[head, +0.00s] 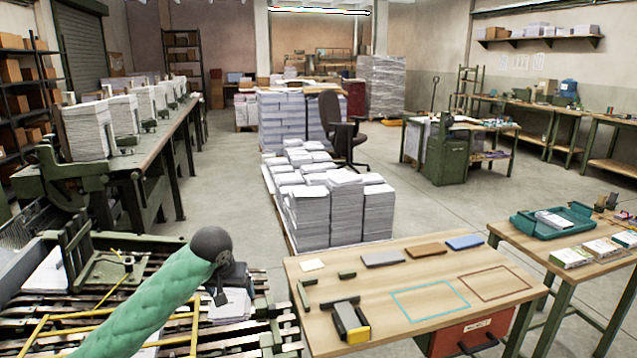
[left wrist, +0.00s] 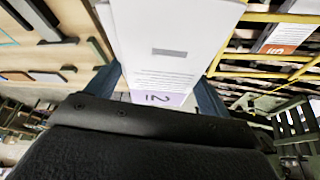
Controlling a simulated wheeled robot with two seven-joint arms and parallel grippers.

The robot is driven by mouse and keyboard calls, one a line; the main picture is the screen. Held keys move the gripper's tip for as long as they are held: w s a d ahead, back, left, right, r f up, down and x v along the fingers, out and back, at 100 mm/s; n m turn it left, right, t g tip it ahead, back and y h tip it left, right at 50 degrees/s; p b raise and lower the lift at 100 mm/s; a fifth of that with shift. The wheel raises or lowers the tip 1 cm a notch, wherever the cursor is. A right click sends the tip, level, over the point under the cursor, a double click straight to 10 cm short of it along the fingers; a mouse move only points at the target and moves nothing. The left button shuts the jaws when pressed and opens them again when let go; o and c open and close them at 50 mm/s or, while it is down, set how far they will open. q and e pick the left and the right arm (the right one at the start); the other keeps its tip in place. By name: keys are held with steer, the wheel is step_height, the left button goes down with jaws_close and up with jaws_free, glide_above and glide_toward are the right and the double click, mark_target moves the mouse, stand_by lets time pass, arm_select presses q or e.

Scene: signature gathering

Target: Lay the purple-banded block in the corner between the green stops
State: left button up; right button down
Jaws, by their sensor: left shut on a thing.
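My left gripper (head: 222,294) is over the slatted pallet area, left of the wooden table (head: 385,325). In the left wrist view my left gripper (left wrist: 160,92) is shut on the purple-banded block (left wrist: 175,45), a white paper block with a purple band marked 2 between the fingers. In the head view the gripper and arm partly hide that spot. The dark green stops are bars on the table's left part: one along the left edge (head: 304,297), one farther back (head: 347,275) and one nearer the front (head: 340,301). My right gripper is not in view.
A yellow-and-black object (head: 350,322) stands near the table's front left. Grey (head: 383,258), brown (head: 426,250) and blue (head: 465,242) slabs lie along the back. Teal (head: 430,300) and red-brown (head: 494,284) outlines are empty. Paper stacks (head: 330,210) stand behind the table.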

mark_target(230, 322)
arm_select(q)
steer(key=s, duration=0.2)
steer(key=s+d+f+p, duration=0.1)
steer(key=s, duration=0.5)
steer(key=shift+d+f, duration=0.15)
steer(key=shift+f, duration=0.2)
steer(key=s+f+p, duration=0.1)
steer(key=s+f, duration=0.5)
steer(key=f, duration=0.2)
steer(key=shift+s+d+p, duration=0.25)
steer(key=shift+s+p, duration=0.1)
steer(key=shift+s, duration=0.05)
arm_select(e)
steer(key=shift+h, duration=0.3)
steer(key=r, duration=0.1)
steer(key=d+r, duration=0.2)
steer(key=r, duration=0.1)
